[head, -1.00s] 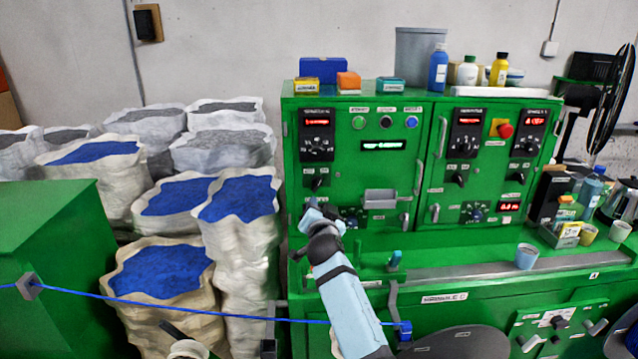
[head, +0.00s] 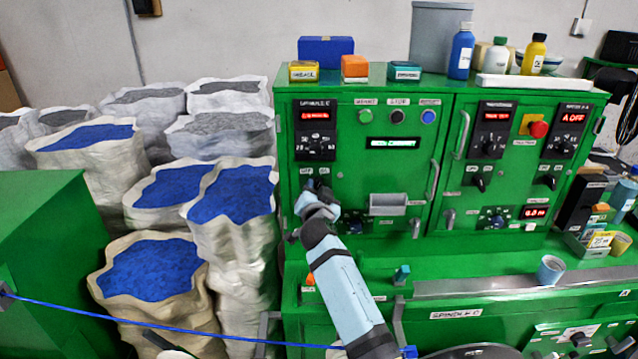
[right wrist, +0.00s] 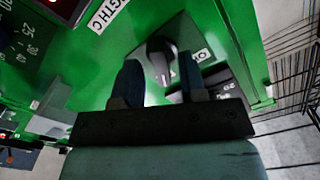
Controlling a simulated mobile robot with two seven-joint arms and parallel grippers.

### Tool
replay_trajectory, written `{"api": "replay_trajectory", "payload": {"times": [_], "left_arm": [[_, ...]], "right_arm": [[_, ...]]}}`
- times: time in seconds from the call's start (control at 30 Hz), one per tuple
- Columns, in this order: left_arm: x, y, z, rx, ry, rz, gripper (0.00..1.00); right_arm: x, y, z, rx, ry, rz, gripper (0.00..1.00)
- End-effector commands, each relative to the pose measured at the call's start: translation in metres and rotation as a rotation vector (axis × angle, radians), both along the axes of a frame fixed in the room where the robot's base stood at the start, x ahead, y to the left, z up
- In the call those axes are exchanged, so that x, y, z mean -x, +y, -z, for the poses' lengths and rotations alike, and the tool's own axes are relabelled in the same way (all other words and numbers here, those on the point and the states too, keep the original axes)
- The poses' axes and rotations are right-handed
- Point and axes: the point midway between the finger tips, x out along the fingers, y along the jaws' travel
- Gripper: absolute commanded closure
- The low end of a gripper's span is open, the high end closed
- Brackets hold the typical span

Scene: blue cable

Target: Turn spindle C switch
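The green spindle C cabinet (head: 292,240) stands ahead, with a "SPINDLE C" label (head: 456,313) on its lower front. My right gripper (head: 312,192) is at the cabinet's left door, over a small rotary switch below the left display, and mostly hides it. The two dark fingers of my right gripper (right wrist: 162,82) are apart, one to each side of the knob's lower end. I cannot tell whether they touch it. My left gripper is not recognisable in view.
A grey tray (head: 388,205) and a door handle (head: 435,180) stick out right of my right gripper. Other black switches (head: 478,180) are on the right door. A blue cable (head: 120,319) runs low across the front. Sacks of blue material (head: 150,268) stand left.

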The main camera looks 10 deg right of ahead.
Motion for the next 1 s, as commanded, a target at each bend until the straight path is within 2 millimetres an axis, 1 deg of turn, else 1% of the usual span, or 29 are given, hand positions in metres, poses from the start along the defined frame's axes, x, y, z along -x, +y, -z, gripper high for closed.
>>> {"api": "replay_trajectory", "payload": {"times": [0.2,0.43,0.47,0.5,0.57,0.6,0.63,1.0], "left_arm": [[0.003,0.0026,0.005,-0.004,0.013,-0.003,0.57],[0.0056,0.0039,0.006,-0.005,0.016,-0.002,0.57],[0.0058,0.0039,0.0058,-0.005,0.016,-0.002,0.57],[0.006,0.0039,0.0054,-0.005,0.016,-0.002,0.57],[0.0062,0.0039,0.0049,-0.005,0.015,-0.002,0.57],[0.0061,0.0038,0.0044,-0.005,0.014,-0.002,0.57],[0.0059,0.0036,0.004,-0.005,0.013,-0.002,0.57],[0.0034,0.0015,0.0039,-0.006,0.004,0.005,0.57]], "right_arm": [[0.0005,0.0022,0.0002,0.0,0.0,0.001,0.62],[0.0005,0.0023,0.0003,0.0,0.0,0.001,0.62],[0.0004,0.0022,0.0002,0.0,0.0,0.001,0.64],[0.0004,0.0022,0.0002,0.0,0.0,0.001,0.73],[0.0004,0.0022,0.0002,0.0,0.0,0.001,0.87],[0.0004,0.0022,0.0002,0.0,0.0,0.001,0.96],[0.0004,0.0022,0.0002,0.0,0.0,0.001,1.0],[0.0002,0.0021,0.0008,0.034,0.006,0.0,1.0]]}}
